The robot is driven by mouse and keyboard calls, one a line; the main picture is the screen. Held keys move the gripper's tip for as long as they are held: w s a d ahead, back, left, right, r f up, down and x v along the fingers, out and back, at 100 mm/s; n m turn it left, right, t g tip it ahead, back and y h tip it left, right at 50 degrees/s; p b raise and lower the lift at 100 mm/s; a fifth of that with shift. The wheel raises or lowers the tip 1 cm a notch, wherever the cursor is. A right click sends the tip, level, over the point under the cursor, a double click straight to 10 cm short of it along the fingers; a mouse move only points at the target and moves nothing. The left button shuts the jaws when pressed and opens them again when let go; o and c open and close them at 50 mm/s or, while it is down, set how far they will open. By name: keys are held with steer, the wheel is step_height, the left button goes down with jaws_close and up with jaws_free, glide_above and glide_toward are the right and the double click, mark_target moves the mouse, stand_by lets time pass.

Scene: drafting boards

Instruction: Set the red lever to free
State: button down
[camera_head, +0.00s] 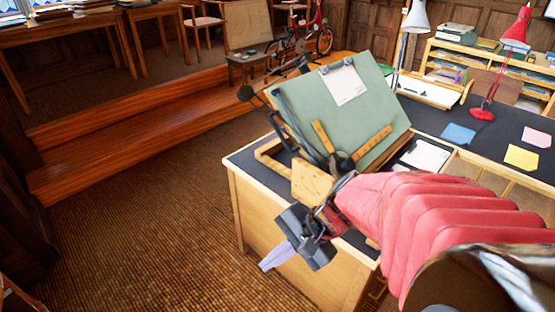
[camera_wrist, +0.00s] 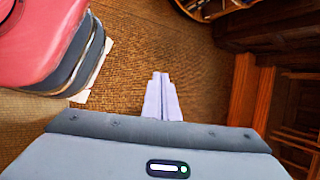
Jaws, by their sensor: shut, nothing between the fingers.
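The green drafting board (camera_head: 330,108) stands tilted on a desk (camera_head: 262,212) in the head view. A dark lever with a round black knob (camera_head: 246,93) sticks out at its left edge. I cannot make out a red lever on the board in either view. My gripper (camera_head: 272,262) is in front of the desk's near side, below and in front of the board, its pale fingers pointing down-left. In the wrist view the fingers (camera_wrist: 161,97) are together and empty, with carpet behind them. My red-sleeved arm covers the desk's right part.
Wooden rulers (camera_head: 372,143) lie on the board, and paper (camera_head: 343,84) is clipped at its top. A red desk lamp (camera_head: 482,112) and sticky notes (camera_head: 521,157) are on the dark desktop at right. A wooden step (camera_head: 120,150) borders the open carpet (camera_head: 150,230) at left.

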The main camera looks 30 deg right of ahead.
steer(key=d+f+m+t+h, duration=0.2)
steer(key=d+f+m+t, duration=0.1)
steer(key=d+m, duration=0.5)
steer(key=d+f+m+t+h, duration=0.2)
steer(key=d+f+m+t, duration=0.2)
steer(key=d+m, duration=0.5)
steer(key=d+f+m+t+h, duration=0.3)
steer(key=d+f+m, duration=0.1)
steer(key=d+m, duration=0.5)
steer(key=shift+s+d+f, duration=0.2)
steer(key=shift+s+d, duration=0.2)
steer(key=shift+d, duration=0.8)
steer(key=shift+w, duration=0.15)
steer(key=w+r+x, duration=0.1)
steer(key=r+x, duration=0.2)
steer(key=x, duration=0.9)
steer(key=shift+w+d+f, duration=0.15)
steer(key=shift+w+d, duration=0.05)
steer(key=shift+w, duration=0.1)
steer(key=shift+w, duration=0.15)
